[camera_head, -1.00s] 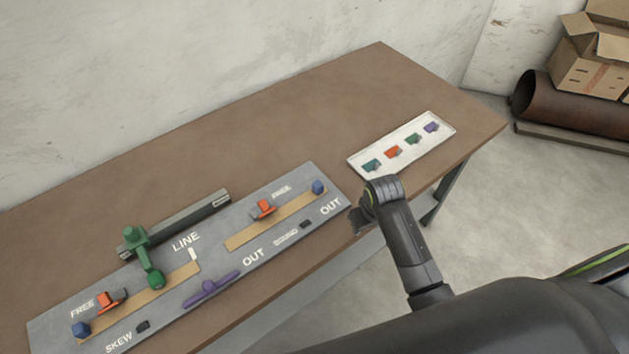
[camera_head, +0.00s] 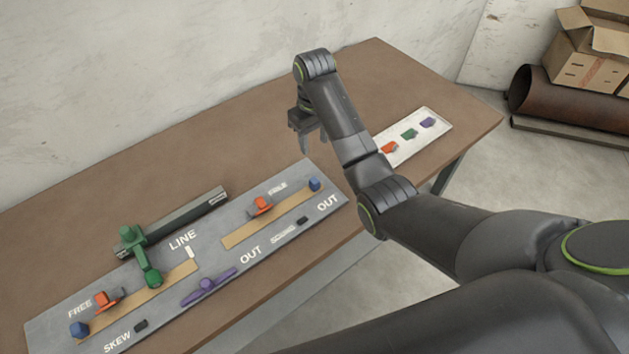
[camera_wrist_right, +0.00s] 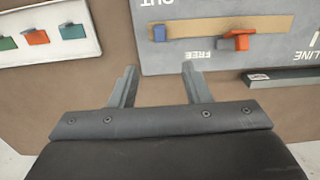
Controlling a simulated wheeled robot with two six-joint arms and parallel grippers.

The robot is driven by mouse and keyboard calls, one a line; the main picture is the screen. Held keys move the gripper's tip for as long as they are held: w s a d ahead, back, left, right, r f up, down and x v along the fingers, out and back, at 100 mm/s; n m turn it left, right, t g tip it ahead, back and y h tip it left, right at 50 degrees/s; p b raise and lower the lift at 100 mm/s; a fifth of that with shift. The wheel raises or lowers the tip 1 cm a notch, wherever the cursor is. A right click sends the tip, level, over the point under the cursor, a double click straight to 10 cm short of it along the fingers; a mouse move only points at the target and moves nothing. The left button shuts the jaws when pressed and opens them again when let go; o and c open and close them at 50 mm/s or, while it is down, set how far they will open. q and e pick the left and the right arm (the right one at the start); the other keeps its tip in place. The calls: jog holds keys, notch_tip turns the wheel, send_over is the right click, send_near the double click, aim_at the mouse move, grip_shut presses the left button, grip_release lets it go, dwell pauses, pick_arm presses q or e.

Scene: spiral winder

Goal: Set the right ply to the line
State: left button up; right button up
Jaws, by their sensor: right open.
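The right ply, a tan strip (camera_head: 272,222), lies on the right half of the grey panel, with an orange clamp (camera_head: 260,206) and a blue knob (camera_head: 314,184) at it. The strip (camera_wrist_right: 262,27), blue knob (camera_wrist_right: 158,33) and orange clamp (camera_wrist_right: 237,40) also show upside down in the right wrist view. The white line mark (camera_head: 190,252) sits by the word LINE, left of this strip. My right gripper (camera_head: 307,152) is open and empty above the table, behind the panel's far right end. Its two fingers (camera_wrist_right: 159,69) are apart in the wrist view. My left gripper is out of view.
The left strip (camera_head: 178,277) has another orange clamp (camera_head: 106,300) and blue knob (camera_head: 79,329). A green post and arm (camera_head: 150,273), a dark rail (camera_head: 195,215) and a purple lever (camera_head: 207,286) stand nearby. A white tray (camera_head: 437,115) of coloured pieces is partly behind my arm.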

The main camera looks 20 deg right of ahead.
jog(key=b, duration=0.4)
send_near(314, 180)
notch_tip(314, 180, down, 10)
jog(key=shift+f+p, duration=0.1)
jog(key=shift+p, duration=0.55)
grip_shut()
